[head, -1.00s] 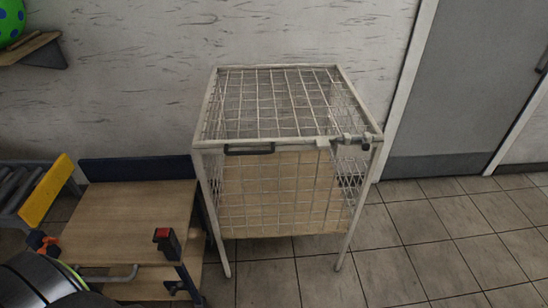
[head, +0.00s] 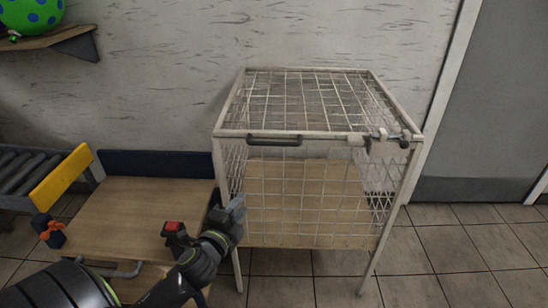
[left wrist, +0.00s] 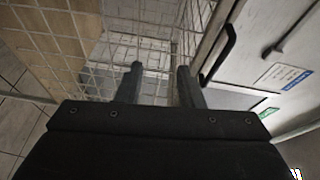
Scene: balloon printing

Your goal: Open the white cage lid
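The white wire cage (head: 300,205) stands on thin legs in the middle of the head view. Its mesh lid (head: 310,100) lies flat and closed on top. A dark handle (head: 274,141) is on the lid's front edge, and a latch (head: 385,137) sits at the front right corner. My left gripper (head: 236,205) is in front of the cage's left side, below the handle. In the left wrist view its two fingers (left wrist: 158,84) are apart with nothing between them, and the dark handle (left wrist: 216,55) shows beyond and to the right. My right gripper is not in view.
A wooden-topped table (head: 135,210) with a red-topped device (head: 175,232) stands left of the cage. A roller conveyor with a yellow end plate (head: 60,182) is at far left. Tiled floor (head: 470,245) is free to the right. A wall shelf (head: 50,42) holds a green ball.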

